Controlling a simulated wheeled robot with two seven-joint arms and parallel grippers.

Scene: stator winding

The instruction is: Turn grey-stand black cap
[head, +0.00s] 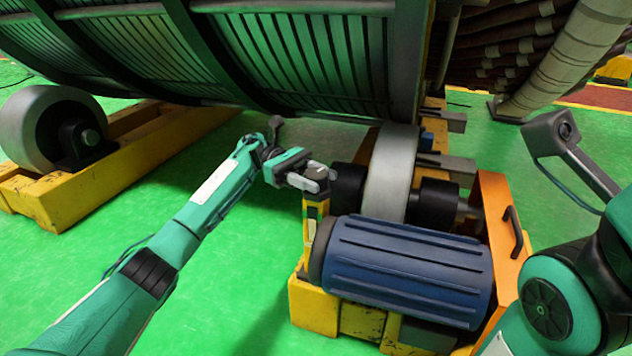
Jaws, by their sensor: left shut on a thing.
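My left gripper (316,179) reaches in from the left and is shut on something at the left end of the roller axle. A black cylindrical cap (347,186) sits on the near left side of the pale grey roller wheel (391,174), just right of the fingers. The fingers hide what lies between them, so I cannot tell exactly which part of the cap they grip. A second black cylinder (436,203) is on the wheel's right side. My right gripper is not in view; only part of my right arm shows at the right edge.
A blue ribbed motor (408,268) lies in front of the wheel on a yellow base (315,306). An orange plate (496,236) with a black handle stands right of it. The large stator drum (290,55) hangs above.

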